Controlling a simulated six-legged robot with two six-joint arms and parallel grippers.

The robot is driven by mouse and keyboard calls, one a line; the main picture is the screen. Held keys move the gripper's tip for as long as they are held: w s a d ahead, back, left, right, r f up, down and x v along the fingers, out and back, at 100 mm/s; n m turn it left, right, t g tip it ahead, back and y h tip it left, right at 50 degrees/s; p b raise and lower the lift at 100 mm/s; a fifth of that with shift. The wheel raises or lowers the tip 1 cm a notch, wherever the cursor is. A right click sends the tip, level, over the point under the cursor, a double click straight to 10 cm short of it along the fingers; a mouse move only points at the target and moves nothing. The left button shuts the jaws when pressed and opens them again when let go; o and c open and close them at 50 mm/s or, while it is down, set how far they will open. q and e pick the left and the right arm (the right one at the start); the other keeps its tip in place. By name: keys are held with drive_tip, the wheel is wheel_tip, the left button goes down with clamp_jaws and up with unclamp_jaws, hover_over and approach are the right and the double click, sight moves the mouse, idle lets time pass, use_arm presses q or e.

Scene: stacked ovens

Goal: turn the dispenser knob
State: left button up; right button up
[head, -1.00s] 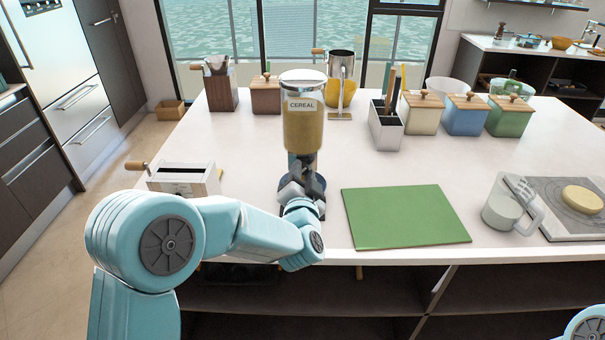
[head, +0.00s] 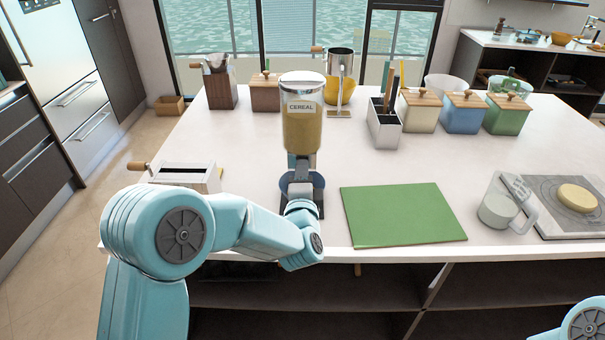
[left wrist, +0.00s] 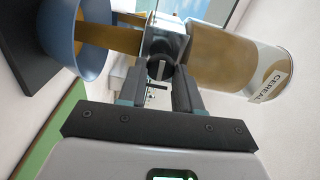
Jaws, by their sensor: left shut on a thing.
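The cereal dispenser (head: 303,130) stands upright on the white counter, with a clear canister of tan cereal above a grey outlet. Its dark round knob (left wrist: 160,69) faces the left wrist camera. My left gripper (left wrist: 161,80) is shut on the knob, one finger on each side. In the head view my left gripper (head: 301,188) is in front of the dispenser's lower part. A blue bowl (head: 287,181) sits under the outlet, partly hidden by the gripper. In the left wrist view a tan stream of cereal runs from the outlet to the bowl (left wrist: 92,62). My right gripper is out of view.
A green cutting board (head: 402,214) lies right of the dispenser. A white box with a crank (head: 188,176) stands to its left. A grey mug (head: 500,206) is at the right. Canisters and a utensil holder (head: 384,130) stand farther back.

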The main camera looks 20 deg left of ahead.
use_arm(q)
drive_tip(key=shift+m, duration=0.3)
idle(0.4)
drive_tip(key=o, duration=1)
drive_tip(key=b+v, duration=0.3)
drive_tip(key=v, duration=1.3)
drive_tip(key=shift+s, duration=0.15)
